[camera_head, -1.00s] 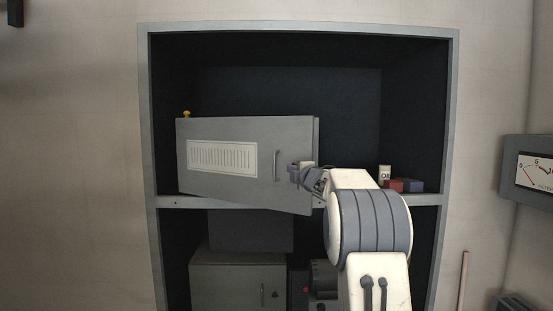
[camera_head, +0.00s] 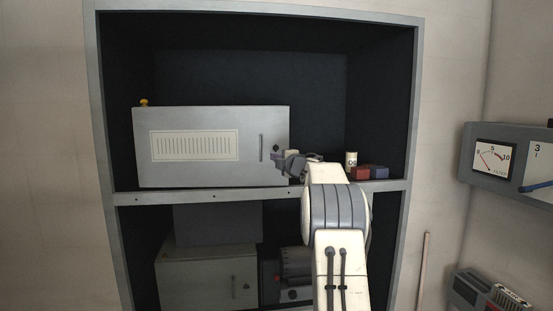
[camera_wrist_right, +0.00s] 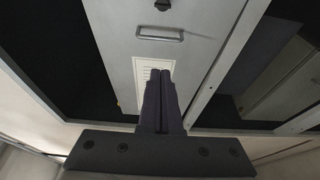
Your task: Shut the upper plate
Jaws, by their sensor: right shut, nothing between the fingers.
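The upper plate (camera_head: 205,120) is the light grey door of the box on the upper shelf, with a white slotted label (camera_head: 194,146) and a vertical handle (camera_head: 261,147). It stands flush with the box front in the head view; I see no gap at its right edge. It also shows in the right wrist view (camera_wrist_right: 123,35), with its handle (camera_wrist_right: 160,35) and a dark round knob above that. My right gripper (camera_head: 279,158) is shut and empty at the plate's right edge, near the handle. In the right wrist view its fingers (camera_wrist_right: 160,75) point at the plate. My left gripper is not in view.
A yellow knob (camera_head: 144,102) tops the box. A lower cabinet (camera_head: 205,280) sits below. Meters (camera_head: 495,157) hang at right.

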